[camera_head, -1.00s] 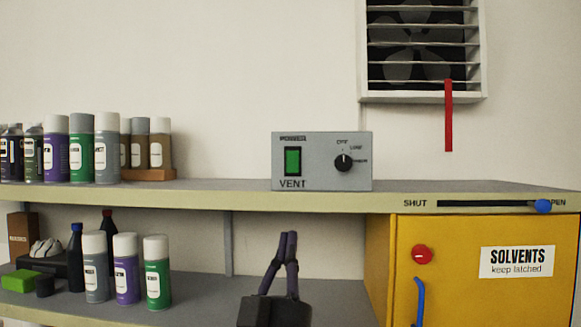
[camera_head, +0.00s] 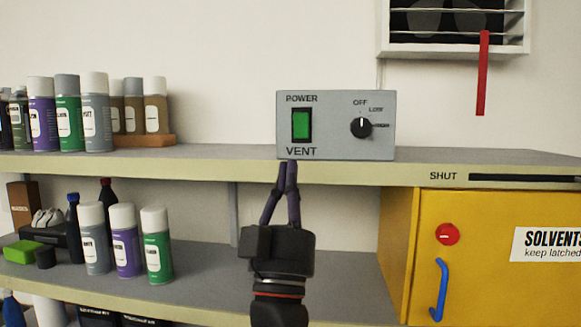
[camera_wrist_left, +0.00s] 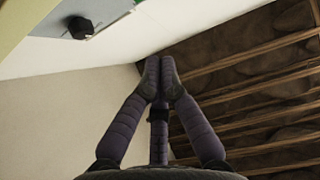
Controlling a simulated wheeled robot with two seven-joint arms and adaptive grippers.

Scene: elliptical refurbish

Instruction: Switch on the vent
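The grey vent control box (camera_head: 336,148) stands on the upper shelf. It has a green POWER rocker (camera_head: 301,125) above the word VENT. To its right is a black knob (camera_head: 361,128) whose white mark points up towards OFF. My left gripper (camera_head: 289,163) points upward at the shelf's front edge, just below the box's lower left. Its fingertips are together with nothing visible between them. In the left wrist view the fingertips (camera_wrist_left: 160,65) also meet, and the knob (camera_wrist_left: 80,27) shows at upper left. My right gripper is not in view.
The slatted vent (camera_head: 455,45) with a red strip (camera_head: 482,75) hangs on the wall. Spray cans (camera_head: 95,112) stand left on the upper shelf (camera_head: 225,160); more cans (camera_head: 124,240) are below. A yellow solvents cabinet (camera_head: 480,270) is at right. The shelf beside the box is clear.

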